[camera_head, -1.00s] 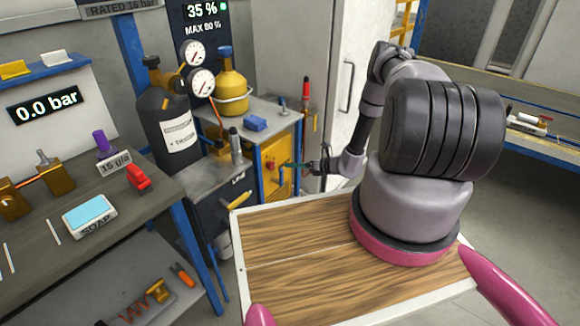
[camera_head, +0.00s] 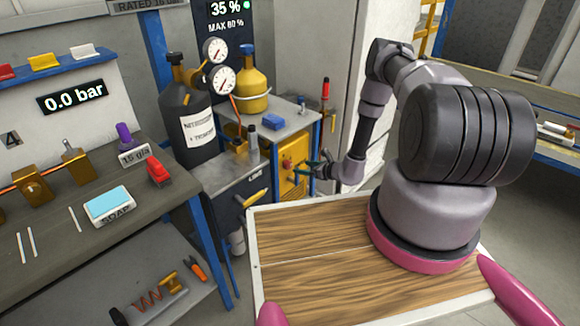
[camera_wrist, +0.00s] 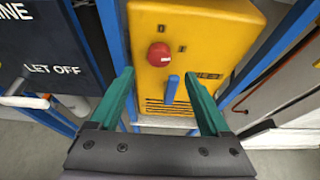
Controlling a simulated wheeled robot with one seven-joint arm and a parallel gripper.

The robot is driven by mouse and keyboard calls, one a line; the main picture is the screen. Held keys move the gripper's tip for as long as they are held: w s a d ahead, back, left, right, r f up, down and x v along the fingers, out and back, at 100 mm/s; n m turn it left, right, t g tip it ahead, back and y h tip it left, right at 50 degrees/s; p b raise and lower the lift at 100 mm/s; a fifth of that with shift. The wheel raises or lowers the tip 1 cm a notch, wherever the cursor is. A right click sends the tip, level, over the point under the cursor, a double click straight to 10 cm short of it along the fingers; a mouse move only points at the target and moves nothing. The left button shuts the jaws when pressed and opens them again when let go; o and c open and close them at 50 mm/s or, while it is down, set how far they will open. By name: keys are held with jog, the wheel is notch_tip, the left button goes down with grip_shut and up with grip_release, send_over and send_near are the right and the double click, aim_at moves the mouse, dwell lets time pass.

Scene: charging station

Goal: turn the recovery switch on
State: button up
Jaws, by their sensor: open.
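A yellow box (camera_head: 291,178) stands under the small grey bench; it also fills the upper middle of the wrist view (camera_wrist: 205,22). Its front has a round red knob (camera_wrist: 158,54) with small dark marks above and to its right. Below it is an upright blue lever (camera_wrist: 172,90). I cannot read which control is labelled recovery. My gripper (camera_head: 311,164) is just in front of the box. In the wrist view its green fingers (camera_wrist: 161,76) are open and spread, with the knob and lever showing in the gap. Nothing is held, and no contact shows.
A dark panel marked "LET OFF" (camera_wrist: 30,65) with a light handle is left of the box. Blue frame posts (camera_wrist: 110,35) flank the box closely. A black cylinder (camera_head: 188,125) and a yellow cylinder (camera_head: 252,90) stand behind. A workbench (camera_head: 60,205) is at left.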

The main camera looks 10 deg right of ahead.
aim_at(290, 165)
jog(key=x, duration=0.9)
jog(key=shift+a, duration=0.15)
grip_shut()
jog(key=shift+m+g+y, duration=0.4)
jog(key=shift+m+y, duration=0.3)
jog(key=shift+m, duration=0.4)
grip_release()
jog(key=v, duration=1)
jog(key=shift+s+d, duration=0.25)
jog(key=shift+d, duration=0.1)
jog(key=shift+r, duration=0.1)
